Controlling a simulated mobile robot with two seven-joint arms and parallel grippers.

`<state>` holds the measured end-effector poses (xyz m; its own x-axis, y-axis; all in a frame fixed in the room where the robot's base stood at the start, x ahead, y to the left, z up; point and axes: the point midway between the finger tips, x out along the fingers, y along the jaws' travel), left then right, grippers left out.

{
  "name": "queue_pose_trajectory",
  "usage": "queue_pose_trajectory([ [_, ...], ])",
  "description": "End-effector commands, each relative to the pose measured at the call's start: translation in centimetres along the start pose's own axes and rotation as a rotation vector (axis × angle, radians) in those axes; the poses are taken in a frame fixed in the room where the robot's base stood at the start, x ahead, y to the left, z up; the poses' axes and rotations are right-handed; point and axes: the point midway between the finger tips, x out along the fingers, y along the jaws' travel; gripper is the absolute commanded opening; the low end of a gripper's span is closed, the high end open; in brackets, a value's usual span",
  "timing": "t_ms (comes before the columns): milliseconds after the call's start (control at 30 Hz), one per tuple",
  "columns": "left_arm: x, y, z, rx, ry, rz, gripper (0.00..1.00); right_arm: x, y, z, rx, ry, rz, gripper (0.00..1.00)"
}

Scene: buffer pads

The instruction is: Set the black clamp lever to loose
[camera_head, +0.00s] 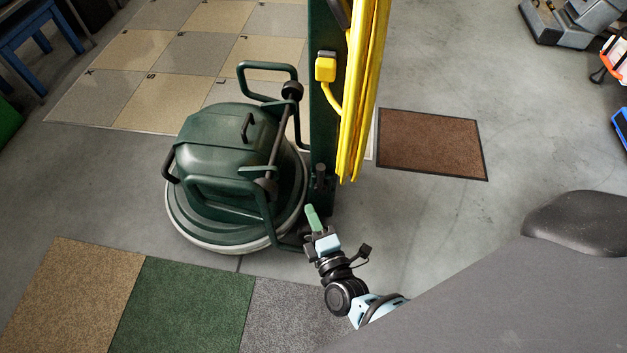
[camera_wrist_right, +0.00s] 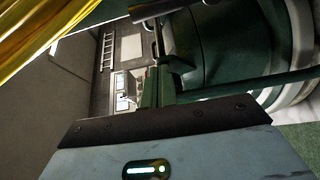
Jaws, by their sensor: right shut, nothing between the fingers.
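A green floor machine (camera_head: 225,150) stands on the floor with its upright dark green handle column (camera_head: 322,120). A small black part (camera_head: 320,175), which looks like the clamp lever, sits low on the column. In the right wrist view a black rounded bar (camera_wrist_right: 163,8) shows at the top edge; I cannot tell surely whether it is the same lever. My right gripper (camera_head: 311,212) has green fingers, shut and empty, just below the black part and apart from it. Its fingers also show in the wrist view (camera_wrist_right: 158,84). My left gripper is not in view.
A yellow cord (camera_head: 365,90) hangs along the column, with a yellow plug (camera_head: 326,68) beside it. A green tube frame (camera_head: 268,85) rises from the machine. A brown mat (camera_head: 430,143) lies right of the column. Carpet samples (camera_head: 180,305) lie in front.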

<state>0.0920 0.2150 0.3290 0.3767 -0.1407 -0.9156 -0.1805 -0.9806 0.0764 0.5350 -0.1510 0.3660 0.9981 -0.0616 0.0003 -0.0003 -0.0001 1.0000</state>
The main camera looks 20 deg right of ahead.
Motion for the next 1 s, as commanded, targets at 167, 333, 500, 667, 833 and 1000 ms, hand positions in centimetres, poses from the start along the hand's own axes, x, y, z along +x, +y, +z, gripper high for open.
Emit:
queue_pose_trajectory([
  [167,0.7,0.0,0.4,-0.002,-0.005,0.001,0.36,1.8,-0.2,0.0,0.000,0.001,0.001,0.00],
  [333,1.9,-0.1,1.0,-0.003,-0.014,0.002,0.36,4.8,-0.3,0.0,0.000,0.001,0.002,0.00],
  [500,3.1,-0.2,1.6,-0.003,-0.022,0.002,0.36,7.8,-0.3,0.0,-0.001,0.001,0.002,0.00],
  [667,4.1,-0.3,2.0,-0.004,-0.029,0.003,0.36,10.1,-0.3,0.2,-0.002,0.001,-0.001,0.00],
  [833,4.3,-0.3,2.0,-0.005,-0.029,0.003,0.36,9.0,-0.2,2.4,-0.003,0.001,-0.001,0.00],
  [1000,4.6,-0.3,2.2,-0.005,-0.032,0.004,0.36,8.6,-0.1,3.5,-0.001,0.001,-0.001,0.00],
])
